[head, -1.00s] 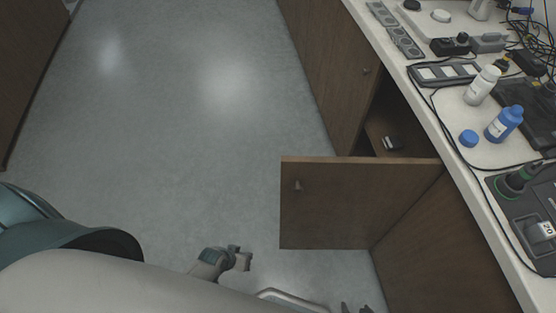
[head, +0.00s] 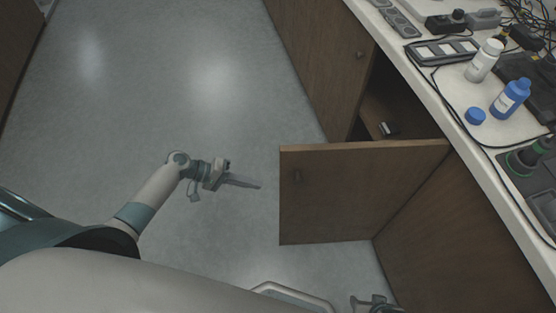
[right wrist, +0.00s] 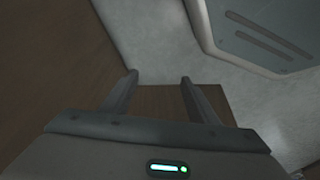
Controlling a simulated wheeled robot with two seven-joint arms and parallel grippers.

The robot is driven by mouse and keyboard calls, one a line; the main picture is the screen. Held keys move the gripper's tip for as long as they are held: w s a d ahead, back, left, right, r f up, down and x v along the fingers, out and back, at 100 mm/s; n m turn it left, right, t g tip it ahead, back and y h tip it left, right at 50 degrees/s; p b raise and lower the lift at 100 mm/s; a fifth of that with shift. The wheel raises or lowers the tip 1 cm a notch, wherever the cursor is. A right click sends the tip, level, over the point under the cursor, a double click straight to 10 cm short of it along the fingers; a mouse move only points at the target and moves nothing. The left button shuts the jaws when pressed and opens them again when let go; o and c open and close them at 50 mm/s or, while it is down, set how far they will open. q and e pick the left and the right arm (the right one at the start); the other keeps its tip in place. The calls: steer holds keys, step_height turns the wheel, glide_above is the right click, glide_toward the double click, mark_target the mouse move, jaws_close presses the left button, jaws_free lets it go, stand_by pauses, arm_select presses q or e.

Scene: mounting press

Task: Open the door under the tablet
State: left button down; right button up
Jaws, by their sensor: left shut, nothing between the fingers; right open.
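The brown cabinet door (head: 350,195), with a small knob (head: 297,177), stands swung out from the counter, showing a dark opening (head: 395,105) behind it. My left gripper (head: 258,186) is shut and empty, left of the door's free edge and apart from it. My right gripper (head: 375,303) shows only partly at the bottom of the head view. In the right wrist view my right gripper (right wrist: 158,80) is open, with a brown wooden surface (right wrist: 160,98) beyond its fingers; contact cannot be told. A dark flat device (head: 526,78), possibly the tablet, lies on the counter.
The white countertop (head: 437,92) holds a white bottle (head: 484,62), a blue bottle (head: 510,98), a blue cap (head: 475,116) and cables. Another cabinet door (head: 325,65) is closed farther along. A small object (head: 388,128) lies inside the cabinet. The grey floor (head: 170,100) is clear.

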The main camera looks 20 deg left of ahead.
arm_select(q)
step_height(320, 180, up, 19)
steer(key=w+a+m+g+h+b, duration=0.1)
steer(key=w+a+m+h, duration=0.1)
steer(key=h, duration=0.4)
steer(key=shift+a+r+m+g+b, duration=0.2)
steer(key=shift+a+m+g+b, duration=0.1)
steer(key=shift+g+b, duration=0.1)
arm_select(e)
steer(key=r, duration=0.1)
steer(key=s+r, duration=0.1)
steer(key=d+r, duration=0.1)
steer(key=shift+s+r+g, duration=0.1)
steer(key=shift+s+g, duration=0.15)
steer(key=shift+g, duration=0.15)
arm_select(q)
steer(key=s+d+p, duration=0.2)
steer(key=d+p, duration=0.2)
steer(key=d, duration=0.7)
steer(key=shift+d, duration=0.25)
arm_select(e)
step_height(320, 180, down, 10)
steer(key=s, duration=0.2)
steer(key=shift+s+d, duration=0.15)
steer(key=shift+d, duration=0.3)
arm_select(q)
steer(key=shift+s, duration=0.1)
